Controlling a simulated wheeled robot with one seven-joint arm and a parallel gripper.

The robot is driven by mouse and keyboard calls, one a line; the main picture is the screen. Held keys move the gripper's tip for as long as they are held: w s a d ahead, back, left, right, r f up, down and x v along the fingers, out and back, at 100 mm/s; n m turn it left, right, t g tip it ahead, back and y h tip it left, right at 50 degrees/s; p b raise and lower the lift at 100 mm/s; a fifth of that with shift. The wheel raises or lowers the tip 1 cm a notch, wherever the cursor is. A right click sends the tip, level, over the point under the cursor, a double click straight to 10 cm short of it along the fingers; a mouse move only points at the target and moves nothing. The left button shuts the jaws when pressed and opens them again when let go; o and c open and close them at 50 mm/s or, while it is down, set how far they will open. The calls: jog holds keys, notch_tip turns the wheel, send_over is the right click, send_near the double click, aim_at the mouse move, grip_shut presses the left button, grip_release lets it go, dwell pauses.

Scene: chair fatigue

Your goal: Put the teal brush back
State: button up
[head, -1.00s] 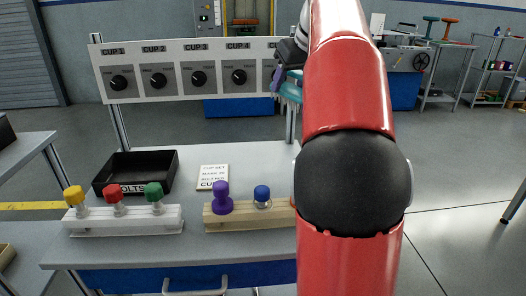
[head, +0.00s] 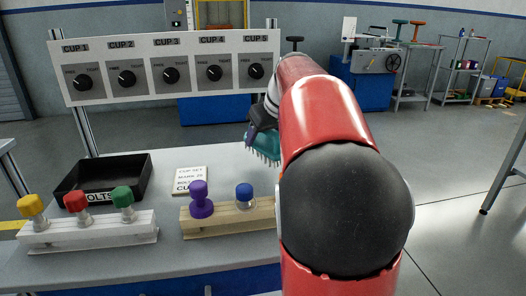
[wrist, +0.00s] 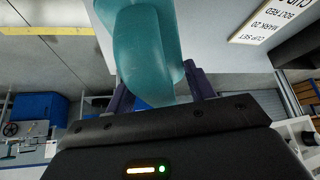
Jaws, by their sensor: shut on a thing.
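The teal brush (head: 264,146) is held above the back right part of the bench, bristles pointing down in the head view. In the wrist view the brush (wrist: 148,50) fills the upper middle, between the two dark fingers. My gripper (wrist: 160,88) is shut on it. In the head view my gripper (head: 262,122) is partly hidden behind my red arm. The brush appears clear of the bench top (head: 160,225). The right end of the bench is hidden by my arm.
A black bolts tray (head: 102,178), a printed card (head: 190,181), a white rack (head: 88,232) with yellow, red and green knobs, and a wooden rack (head: 228,217) with purple and blue pieces stand on the bench. A dial panel (head: 170,66) rises behind.

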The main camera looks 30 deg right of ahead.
aim_at(265, 143)
jog(key=shift+f+b, duration=0.3)
jog(key=shift+f, duration=1.55)
jog(key=shift+f, duration=0.25)
jog(key=o, duration=1)
jog(key=shift+r, duration=0.1)
jog(key=shift+c, duration=0.2)
jog(key=shift+r, duration=0.2)
jog(key=p+v, duration=0.1)
jog(key=v, duration=1.1)
